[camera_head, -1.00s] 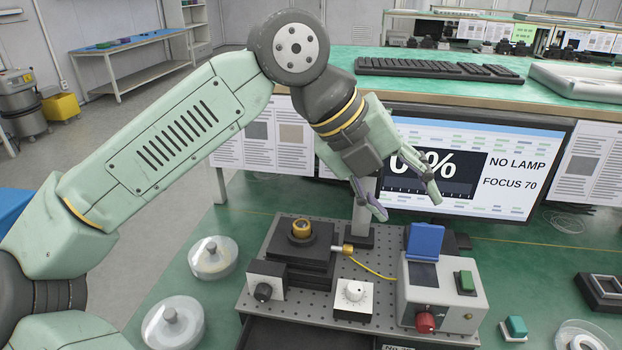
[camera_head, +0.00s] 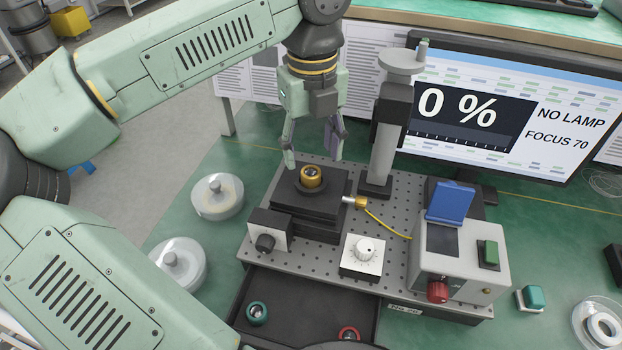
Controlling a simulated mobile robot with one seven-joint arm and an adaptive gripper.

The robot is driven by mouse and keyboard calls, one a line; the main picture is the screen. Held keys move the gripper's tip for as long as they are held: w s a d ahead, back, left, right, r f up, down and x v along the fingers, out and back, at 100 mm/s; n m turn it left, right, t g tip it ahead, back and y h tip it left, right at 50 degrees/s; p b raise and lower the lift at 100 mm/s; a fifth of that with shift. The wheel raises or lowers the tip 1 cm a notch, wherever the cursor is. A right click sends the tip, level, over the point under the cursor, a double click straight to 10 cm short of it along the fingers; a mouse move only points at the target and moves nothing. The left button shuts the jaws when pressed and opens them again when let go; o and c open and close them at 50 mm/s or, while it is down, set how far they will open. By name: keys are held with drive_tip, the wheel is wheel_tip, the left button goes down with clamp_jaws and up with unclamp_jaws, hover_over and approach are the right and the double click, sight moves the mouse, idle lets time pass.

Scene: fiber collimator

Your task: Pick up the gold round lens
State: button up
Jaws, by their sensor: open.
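The gold round lens (camera_head: 311,176) is a small gold ring with a dark centre. It sits on top of a black stepped stage (camera_head: 310,205) on the perforated grey breadboard. My gripper (camera_head: 311,163) points down just above and behind the lens, with its two fingers spread apart and nothing between them. The left fingertip is close to the lens's upper left; whether it touches cannot be told.
A grey post (camera_head: 388,135) with a round top stands right of my gripper. A gold fibre connector (camera_head: 358,202) with a yellow cable is beside the stage. A control box (camera_head: 455,258) stands right. An open drawer (camera_head: 300,312) holds green and red rings.

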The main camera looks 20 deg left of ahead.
sight(311, 171)
wheel_tip(311, 171, down, 5)
drive_tip(key=shift+s+r+b, duration=0.1)
drive_tip(key=shift+r+b, duration=0.05)
drive_tip(key=shift+b, duration=0.8)
drive_tip(key=shift+r, duration=0.1)
drive_tip(key=shift+c, duration=0.3)
drive_tip(key=c, duration=1.1)
drive_tip(key=shift+c, duration=0.2)
